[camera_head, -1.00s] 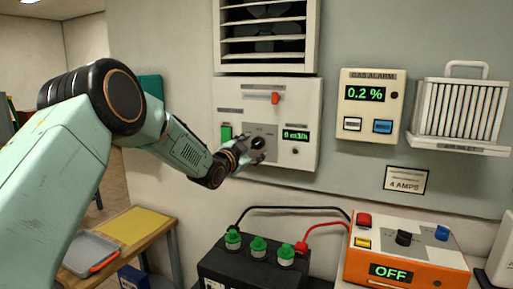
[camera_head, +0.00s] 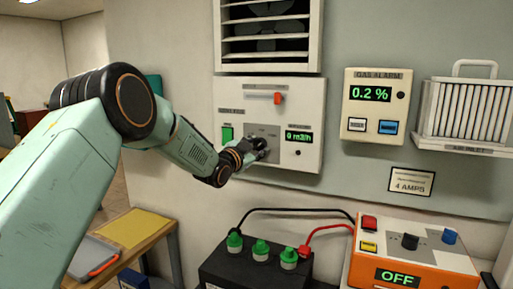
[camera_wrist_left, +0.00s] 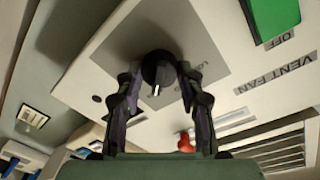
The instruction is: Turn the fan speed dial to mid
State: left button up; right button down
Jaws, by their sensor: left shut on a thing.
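The fan speed dial (camera_wrist_left: 158,72) is a round black knob with a white pointer mark, on a grey plate of the white vent fan panel (camera_head: 310,150). My left gripper (camera_head: 264,148) is at the dial and mostly hides it in the head view. In the left wrist view the two fingers of my left gripper (camera_wrist_left: 158,80) are shut on the dial, one on each side. The fan display (camera_head: 299,136) shows green digits that look like 0 with a flow unit. A green switch (camera_head: 227,133) is left of the dial. My right gripper is not in view.
A red-orange lever (camera_head: 278,98) is above the dial, below the louvred vent (camera_head: 268,50). The gas alarm (camera_head: 375,105) reads 0.2 %. A black battery (camera_head: 255,270) and an orange charger (camera_head: 410,255) reading OFF stand below.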

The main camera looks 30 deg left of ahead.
pick_arm(q)
jog(key=c, duration=0.3)
jog(key=shift+c, duration=0.2)
jog(key=n, duration=0.4)
jog(key=shift+f+n, duration=0.1)
jog(key=shift+n, duration=0.3)
jog(key=n, duration=0.5)
jog(key=shift+t+y, duration=0.3)
jog(key=shift+t, duration=0.1)
jog(key=shift+b, duration=0.3)
jog(key=o, duration=1.2)
